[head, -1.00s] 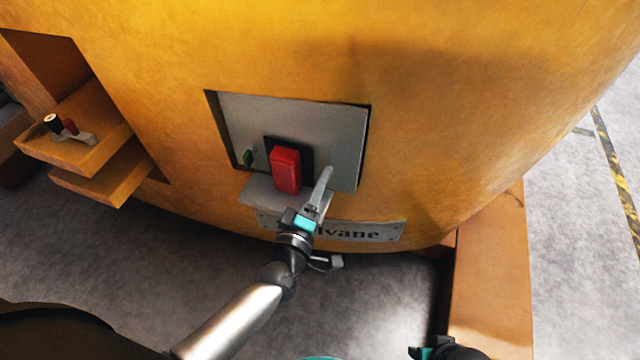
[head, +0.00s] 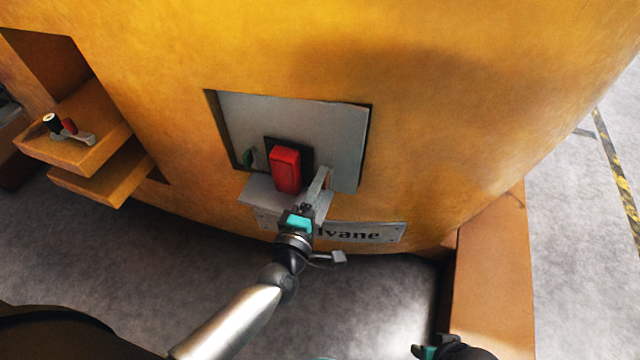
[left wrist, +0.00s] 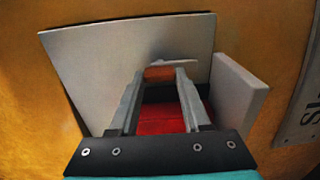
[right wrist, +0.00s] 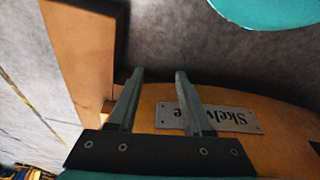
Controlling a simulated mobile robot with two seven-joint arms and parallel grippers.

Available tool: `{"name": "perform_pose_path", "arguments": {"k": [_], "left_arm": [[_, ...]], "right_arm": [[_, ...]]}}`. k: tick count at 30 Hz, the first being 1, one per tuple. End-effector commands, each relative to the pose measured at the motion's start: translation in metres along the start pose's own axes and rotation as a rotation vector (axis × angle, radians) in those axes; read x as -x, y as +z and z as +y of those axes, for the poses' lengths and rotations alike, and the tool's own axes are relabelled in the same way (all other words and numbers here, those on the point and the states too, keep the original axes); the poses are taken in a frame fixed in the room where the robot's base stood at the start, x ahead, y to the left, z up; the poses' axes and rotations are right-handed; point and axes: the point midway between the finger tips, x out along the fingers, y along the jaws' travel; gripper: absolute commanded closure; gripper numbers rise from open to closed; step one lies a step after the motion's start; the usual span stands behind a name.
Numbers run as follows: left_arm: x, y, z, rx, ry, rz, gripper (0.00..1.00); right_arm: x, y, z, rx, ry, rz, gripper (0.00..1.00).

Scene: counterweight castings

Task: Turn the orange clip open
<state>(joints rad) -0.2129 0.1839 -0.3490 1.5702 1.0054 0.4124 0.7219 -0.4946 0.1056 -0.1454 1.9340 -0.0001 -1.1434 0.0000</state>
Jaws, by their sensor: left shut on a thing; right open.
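The orange clip (left wrist: 159,74) is a small block at the grey panel (left wrist: 110,55), held between my left fingertips in the left wrist view. In the head view only a sliver of orange (head: 328,178) shows beside the fingers. My left gripper (head: 321,175) is shut on it, just right of a red block (head: 285,169) on the recessed panel. The red block also shows behind the fingers in the left wrist view (left wrist: 160,118). My right gripper (right wrist: 160,76) is open and empty, low at the bottom edge of the head view (head: 424,350).
A grey ledge (head: 258,193) juts out below the panel, with a nameplate (head: 390,233) beneath. A small green part (head: 248,158) sits left of the red block. An orange shelf (head: 60,152) at left holds small items. An orange beam (head: 490,270) stands right; floor lies between.

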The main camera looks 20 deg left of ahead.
Motion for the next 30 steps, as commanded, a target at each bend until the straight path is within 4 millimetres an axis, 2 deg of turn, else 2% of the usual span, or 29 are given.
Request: {"name": "perform_pose_path", "arguments": {"k": [2, 3, 11, 18, 22, 26, 30], "left_arm": [[0.0, 0.001, -0.001, 0.004, -0.002, -0.001, 1.0], [0.0, 0.001, -0.001, 0.005, -0.002, 0.0, 0.52], [0.0, 0.0, 0.0, 0.002, -0.001, 0.0, 0.22], [0.001, 0.0, 0.0, 0.001, -0.001, 0.0, 0.22], [0.008, 0.0, -0.001, 0.001, -0.003, 0.0, 0.22], [0.027, 0.001, 0.0, 0.0, -0.004, -0.001, 0.22], [0.059, 0.0, 0.001, -0.001, -0.006, -0.002, 0.22]], "right_arm": [[0.0, 0.0, 0.001, 0.0, 0.001, 0.0, 0.5], [0.0, 0.0, 0.001, 0.001, 0.001, 0.0, 0.5], [-0.001, 0.001, 0.001, 0.001, 0.002, -0.003, 0.5], [-0.002, 0.003, 0.001, 0.002, 0.001, -0.009, 0.5], [-0.001, 0.003, 0.001, 0.002, 0.001, -0.007, 0.5], [-0.01, 0.011, 0.002, 0.006, 0.004, -0.025, 0.5], [-0.019, 0.02, 0.001, 0.006, 0.001, -0.044, 0.5]]}}
